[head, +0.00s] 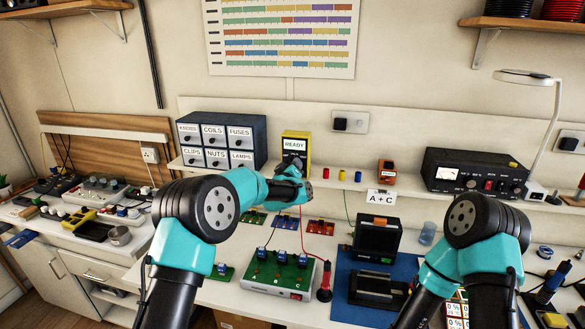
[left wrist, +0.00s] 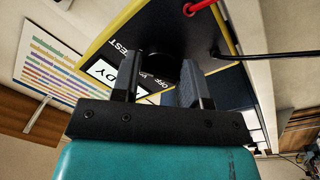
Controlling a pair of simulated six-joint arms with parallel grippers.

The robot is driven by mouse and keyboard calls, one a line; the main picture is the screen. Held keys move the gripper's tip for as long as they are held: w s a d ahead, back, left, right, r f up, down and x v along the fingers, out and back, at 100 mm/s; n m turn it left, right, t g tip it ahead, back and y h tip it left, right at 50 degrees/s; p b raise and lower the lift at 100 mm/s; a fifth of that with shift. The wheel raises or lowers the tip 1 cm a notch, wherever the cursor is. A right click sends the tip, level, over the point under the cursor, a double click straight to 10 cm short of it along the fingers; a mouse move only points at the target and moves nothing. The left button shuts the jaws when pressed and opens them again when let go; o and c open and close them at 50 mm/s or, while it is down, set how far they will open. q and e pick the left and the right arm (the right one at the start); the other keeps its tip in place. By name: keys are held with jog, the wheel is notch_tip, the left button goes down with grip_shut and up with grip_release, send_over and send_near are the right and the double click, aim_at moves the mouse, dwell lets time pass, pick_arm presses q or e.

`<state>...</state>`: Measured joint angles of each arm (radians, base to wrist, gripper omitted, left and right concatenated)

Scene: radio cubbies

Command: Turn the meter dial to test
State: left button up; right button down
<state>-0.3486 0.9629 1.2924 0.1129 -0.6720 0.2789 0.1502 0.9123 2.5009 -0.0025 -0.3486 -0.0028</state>
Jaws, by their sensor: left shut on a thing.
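The yellow-edged meter (head: 296,141) stands upright on the back shelf, its screen reading READY. In the left wrist view the meter (left wrist: 112,35) shows tilted, with a black face printed TEST and OFF near the dial. My left gripper (head: 294,168) is at the lower front of the meter and hides the dial in the head view. In the left wrist view the left gripper (left wrist: 160,84) is shut on the black dial (left wrist: 180,68), which sits between its fingers. Which mark the dial points to cannot be told. My right gripper is out of view.
A drawer cabinet (head: 222,140) stands left of the meter. Red, yellow and blue small pieces (head: 342,175) stand on the shelf to its right. A red lead runs down to a red probe (head: 324,283) beside the green circuit board (head: 278,270).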

pick_arm(q)
jog(key=shift+f, duration=0.2)
jog(key=o, duration=0.9)
jog(key=shift+r, duration=0.1)
jog(key=v, duration=1.7)
jog(key=shift+s+a+r, duration=0.1)
jog(key=shift+s+a, duration=0.05)
jog(key=shift+s, duration=0.05)
